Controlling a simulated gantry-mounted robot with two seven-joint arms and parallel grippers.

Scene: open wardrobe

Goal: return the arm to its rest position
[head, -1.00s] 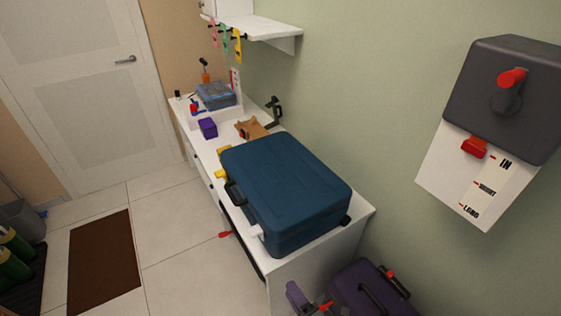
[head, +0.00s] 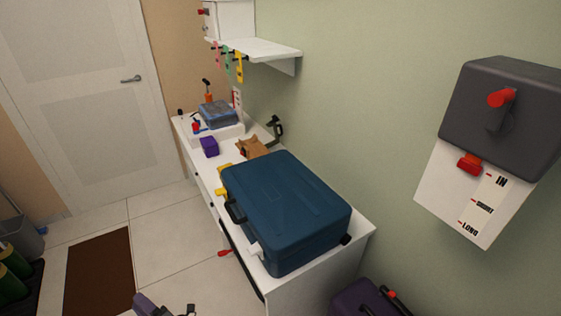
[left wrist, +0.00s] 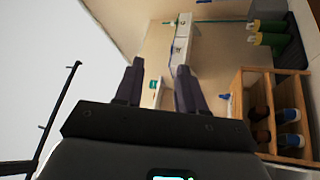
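My left gripper (head: 165,308) shows only in part at the bottom edge of the head view, over the floor and left of the white cabinet. In the left wrist view, its two dark fingers (left wrist: 158,78) stand apart with nothing between them. Most of the left arm is out of the picture. My right gripper is in neither view.
A large blue case (head: 287,205) lies on the white cabinet (head: 310,278) along the wall. A purple case (head: 360,300) stands below its near end. A brown mat (head: 100,272) lies on the tiled floor. A wooden rack with bottles (left wrist: 237,105) shows in the wrist view.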

